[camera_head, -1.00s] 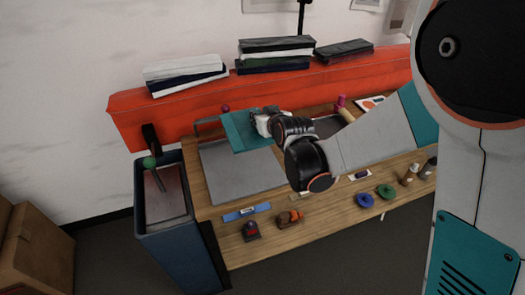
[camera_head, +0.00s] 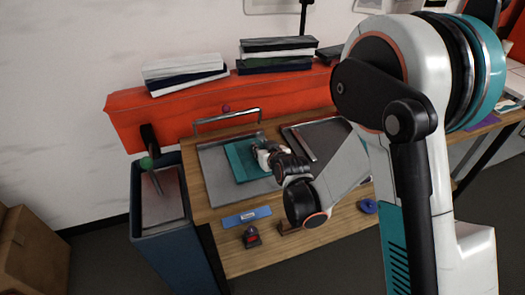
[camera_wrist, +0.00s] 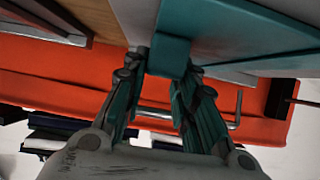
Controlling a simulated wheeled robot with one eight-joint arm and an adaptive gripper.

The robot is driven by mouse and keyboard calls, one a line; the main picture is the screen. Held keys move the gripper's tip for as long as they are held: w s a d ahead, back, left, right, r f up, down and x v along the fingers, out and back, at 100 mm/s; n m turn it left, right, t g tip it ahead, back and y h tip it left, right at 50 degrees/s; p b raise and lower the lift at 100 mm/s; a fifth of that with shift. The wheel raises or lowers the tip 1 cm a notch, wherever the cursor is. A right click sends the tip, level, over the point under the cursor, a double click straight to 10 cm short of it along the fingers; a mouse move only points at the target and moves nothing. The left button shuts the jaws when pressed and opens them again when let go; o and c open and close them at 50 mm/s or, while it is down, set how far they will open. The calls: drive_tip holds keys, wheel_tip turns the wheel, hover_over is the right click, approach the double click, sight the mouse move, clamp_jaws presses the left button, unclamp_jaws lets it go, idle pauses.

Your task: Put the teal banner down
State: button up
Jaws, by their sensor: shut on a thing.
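The teal banner (camera_head: 240,161) shows in the head view over the left grey tray (camera_head: 217,183) on the wooden table. My gripper (camera_head: 262,157) is shut on its right side. In the wrist view, the teal banner (camera_wrist: 168,52) sits between the two fingers of my gripper (camera_wrist: 160,75). The banner looks low over the tray; I cannot tell whether it touches the tray. My gripper hides part of the banner's right edge in the head view.
A second tray (camera_head: 300,130) lies to the right. A blue-labelled strip (camera_head: 247,217) and a small dark-red item (camera_head: 251,238) are at the table's front. A red beam (camera_head: 170,115) with stacked books (camera_head: 185,75) runs behind. A blue bin (camera_head: 178,246) stands at left.

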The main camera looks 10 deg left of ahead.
drive_tip(key=shift+f, duration=0.1)
drive_tip(key=o, duration=1.1)
